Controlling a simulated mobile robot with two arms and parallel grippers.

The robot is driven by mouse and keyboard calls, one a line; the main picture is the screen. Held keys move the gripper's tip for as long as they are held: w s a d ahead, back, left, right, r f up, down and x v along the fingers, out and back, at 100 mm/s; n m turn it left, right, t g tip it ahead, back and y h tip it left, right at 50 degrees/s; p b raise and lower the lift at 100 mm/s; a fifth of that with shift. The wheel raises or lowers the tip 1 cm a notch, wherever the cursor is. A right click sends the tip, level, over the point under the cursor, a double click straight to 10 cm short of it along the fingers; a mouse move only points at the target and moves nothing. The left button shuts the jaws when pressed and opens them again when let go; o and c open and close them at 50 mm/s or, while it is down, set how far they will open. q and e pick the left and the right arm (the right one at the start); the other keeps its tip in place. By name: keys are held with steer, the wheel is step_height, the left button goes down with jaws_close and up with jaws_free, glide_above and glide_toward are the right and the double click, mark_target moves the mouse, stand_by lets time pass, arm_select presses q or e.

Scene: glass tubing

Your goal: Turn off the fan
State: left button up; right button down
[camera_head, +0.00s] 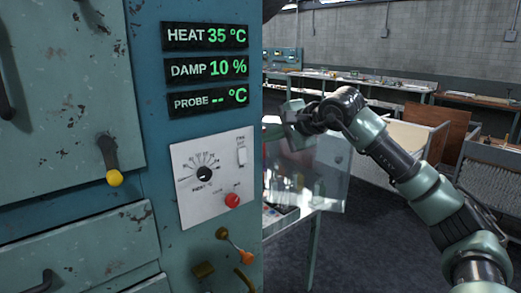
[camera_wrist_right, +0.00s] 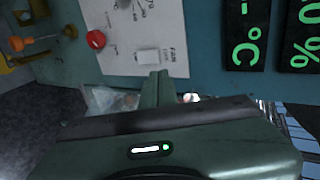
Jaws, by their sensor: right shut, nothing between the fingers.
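The fan switch (camera_head: 241,157) is a small white rocker at the upper right of a light control plate (camera_head: 190,215) on the blue cabinet, under a small label. It also shows in the right wrist view (camera_wrist_right: 148,57), where the picture is turned. My right gripper (camera_head: 275,131) is in front of the cabinet, to the right of the switch in the head view. In the right wrist view its shut, empty fingers (camera_wrist_right: 160,78) point at the plate's edge, close beside the switch. I cannot tell whether they touch it. My left gripper is out of view.
The plate also carries a black dial (camera_head: 204,173) and a red button (camera_head: 232,200). Green readouts (camera_head: 208,69) are above. A yellow-tipped lever (camera_head: 114,178) is at the left, and an orange-handled tool (camera_head: 238,248) hangs below. Benches (camera_head: 400,90) stand behind.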

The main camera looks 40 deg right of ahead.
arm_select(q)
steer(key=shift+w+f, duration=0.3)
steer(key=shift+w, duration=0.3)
arm_select(e)
steer(key=v, duration=0.2)
steer(key=shift+s+r, duration=0.1)
steer(key=shift+r, duration=0.3)
